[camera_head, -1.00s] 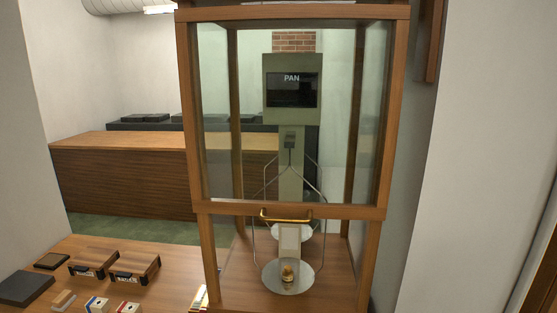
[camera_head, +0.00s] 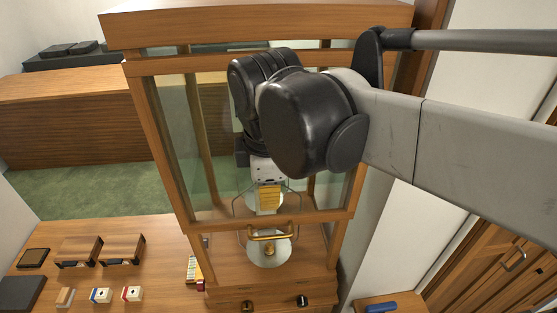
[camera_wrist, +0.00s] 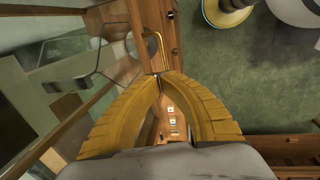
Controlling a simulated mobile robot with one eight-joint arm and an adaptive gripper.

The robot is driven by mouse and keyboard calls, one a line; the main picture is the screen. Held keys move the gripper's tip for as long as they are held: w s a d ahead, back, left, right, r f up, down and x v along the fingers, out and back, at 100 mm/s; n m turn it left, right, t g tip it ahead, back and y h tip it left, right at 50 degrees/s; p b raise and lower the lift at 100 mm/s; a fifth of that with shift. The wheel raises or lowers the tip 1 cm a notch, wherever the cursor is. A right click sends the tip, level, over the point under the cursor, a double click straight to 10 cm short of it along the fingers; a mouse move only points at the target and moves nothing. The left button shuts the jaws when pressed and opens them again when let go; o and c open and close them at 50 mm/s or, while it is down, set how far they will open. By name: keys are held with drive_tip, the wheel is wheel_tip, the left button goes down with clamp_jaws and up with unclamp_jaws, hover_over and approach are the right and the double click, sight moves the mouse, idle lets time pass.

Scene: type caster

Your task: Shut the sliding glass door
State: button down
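The sliding glass door is a wood-framed pane in the front of a tall wooden case (camera_head: 146,120). Its bottom rail (camera_head: 320,216) stands above the case floor, leaving an open gap below. A brass handle (camera_head: 271,238) is fixed on this rail; it also shows in the wrist view (camera_wrist: 160,45). My gripper (camera_head: 268,208) has yellow fingers and is in front of the pane, just above the handle in the head view. In the wrist view the fingertips (camera_wrist: 160,75) meet, with the handle just beyond them. I cannot tell whether they touch it. My arm hides much of the pane.
Inside the case stands a balance with a round pan (camera_head: 268,257) and a small brass weight (camera_head: 269,250) on it. The wooden table (camera_head: 60,250) at left holds boxes and small blocks. Below the case front are small dark knobs. A wall stands close at right.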

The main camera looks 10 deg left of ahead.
drive_tip(key=f, duration=0.4)
drive_tip(key=w+f, duration=0.1)
drive_tip(key=f, duration=0.3)
drive_tip(key=w+f+p, duration=0.1)
drive_tip(key=f, duration=0.4)
drive_tip(key=shift+w+a+f, duration=0.1)
drive_tip(key=shift+w+a, duration=0.1)
drive_tip(key=shift+f, duration=0.1)
wheel_tip(320, 180, down, 30)
drive_tip(key=b, duration=2.5)
drive_tip(key=shift+f, duration=0.15)
wheel_tip(320, 180, up, 14)
drive_tip(key=s+p, duration=0.3)
drive_tip(key=p, duration=0.2)
drive_tip(key=s+d+f+m+t+b, duration=0.1)
drive_tip(key=d+f+m+b, duration=0.2)
drive_tip(key=d+m+b, duration=0.2)
drive_tip(key=s+d+f+m+t+b, duration=0.1)
drive_tip(key=d+f+m+b, duration=0.3)
drive_tip(key=d+m, duration=0.5)
drive_tip(key=s+d+f+m+t+b, duration=0.2)
drive_tip(key=d+m+b, duration=0.4)
drive_tip(key=d, duration=0.7)
drive_tip(key=shift+d+f+m+t, duration=0.3)
drive_tip(key=shift+f+m+t, duration=0.1)
drive_tip(key=shift+f+t, duration=0.3)
